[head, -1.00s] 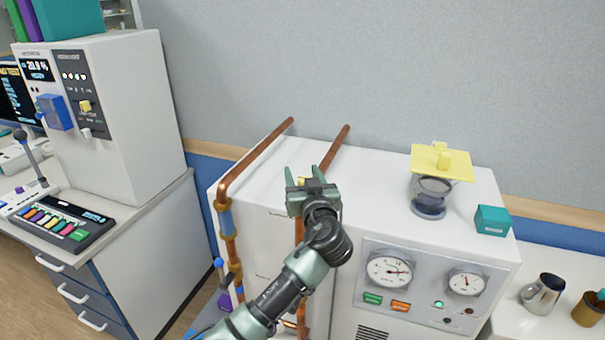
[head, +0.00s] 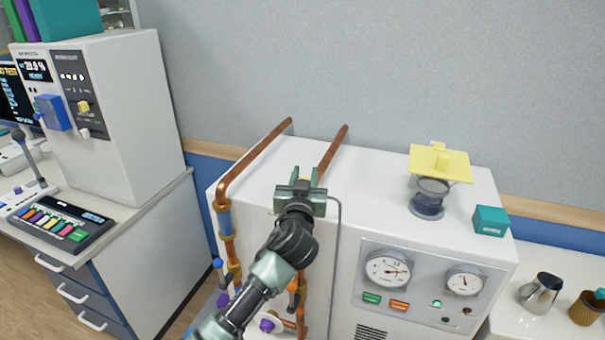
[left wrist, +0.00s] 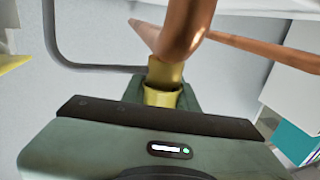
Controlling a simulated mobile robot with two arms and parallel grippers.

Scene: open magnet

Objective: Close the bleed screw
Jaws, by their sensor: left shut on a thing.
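My left gripper (head: 304,176) is at the top of the right copper pipe (head: 331,155), above the white cabinet's front edge. It is shut on a small brass-coloured piece, which I take to be the bleed screw; the gripper mostly hides it in the head view. In the left wrist view the brass screw (left wrist: 162,95) shows just beyond the gripper body, close below the copper pipe bend (left wrist: 185,35). The screw's slot or thread cannot be made out. My right gripper is not in view.
A thin grey tube (head: 337,225) runs down the white cabinet (head: 385,165) beside the gripper. The left copper pipe (head: 255,160) stands close by. A yellow-lidded glass vessel (head: 428,205) and teal box (head: 491,220) stand on the cabinet's right; gauges (head: 388,270) are on its front.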

